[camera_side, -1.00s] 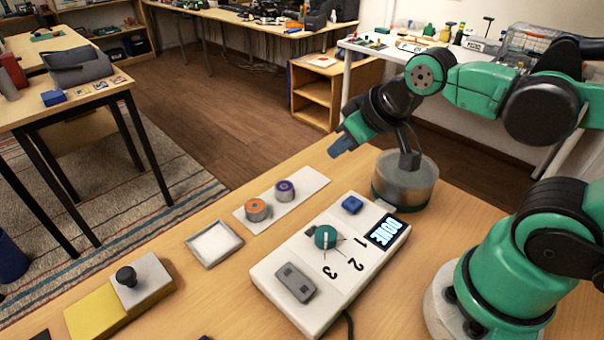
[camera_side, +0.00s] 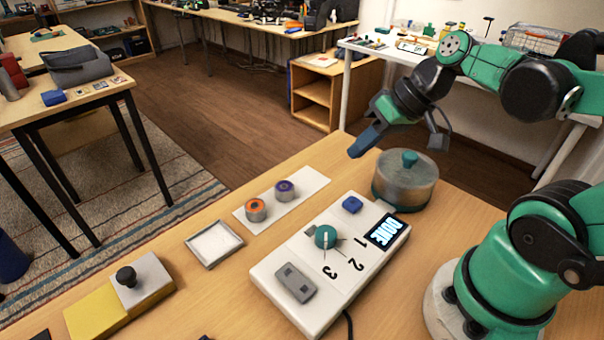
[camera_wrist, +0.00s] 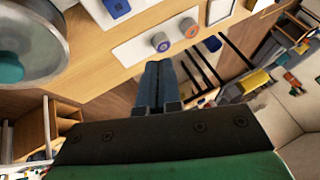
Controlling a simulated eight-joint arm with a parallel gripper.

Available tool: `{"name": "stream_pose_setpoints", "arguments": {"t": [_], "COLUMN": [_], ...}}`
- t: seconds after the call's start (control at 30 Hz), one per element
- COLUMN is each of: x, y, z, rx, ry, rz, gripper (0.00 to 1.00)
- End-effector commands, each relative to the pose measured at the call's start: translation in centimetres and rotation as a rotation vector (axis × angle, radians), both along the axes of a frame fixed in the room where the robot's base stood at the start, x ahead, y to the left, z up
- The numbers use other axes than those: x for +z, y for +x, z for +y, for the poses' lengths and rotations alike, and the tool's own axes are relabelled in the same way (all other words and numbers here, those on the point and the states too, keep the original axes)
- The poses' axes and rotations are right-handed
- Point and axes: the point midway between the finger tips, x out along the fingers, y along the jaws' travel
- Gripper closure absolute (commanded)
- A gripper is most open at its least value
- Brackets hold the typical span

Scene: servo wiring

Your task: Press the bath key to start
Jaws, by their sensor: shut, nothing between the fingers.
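A white control box (camera_side: 310,289) lies on the wooden table. It carries a blue square key (camera_side: 352,204), a teal dial (camera_side: 325,237), a grey rocker key (camera_side: 295,283), the numbers 1, 2, 3 and a lit display (camera_side: 385,231) that seems to read DONE. No label shows which key is the bath key. A round metal pot with a teal knob (camera_side: 404,184) stands behind the box; it also shows in the wrist view (camera_wrist: 40,68). My gripper (camera_side: 364,142) is shut and empty in the air, above and left of the pot. Its blue fingers lie together in the wrist view (camera_wrist: 158,72).
An orange-topped spool (camera_side: 256,211) and a purple-topped spool (camera_side: 284,191) stand on a white strip. A white-framed tray (camera_side: 213,244) and a yellow-grey block with a black knob (camera_side: 126,277) sit left of the box. Bare table lies between them.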

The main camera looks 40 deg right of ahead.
Motion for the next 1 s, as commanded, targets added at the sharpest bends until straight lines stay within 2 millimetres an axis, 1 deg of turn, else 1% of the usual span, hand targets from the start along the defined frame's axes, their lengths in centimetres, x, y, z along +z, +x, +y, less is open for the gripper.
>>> {"name": "stream_pose_setpoints", "arguments": {"t": [0.1, 0.2, 0.57, 0.73, 1.0], "x": [0.5, 0.7, 0.6, -0.5, -3.6], "y": [-0.2, -0.2, -0.2, -0.1, -0.1], "z": [-0.3, -0.4, -0.3, -0.4, -0.4], "rx": [0.001, 0.007, 0.010, 0.009, 0.009], "ry": [0.066, 0.089, 0.091, 0.091, 0.091], "rz": [-0.016, -0.025, -0.026, -0.025, -0.025], "gripper": [1.00, 1.00, 1.00, 1.00, 1.00]}}
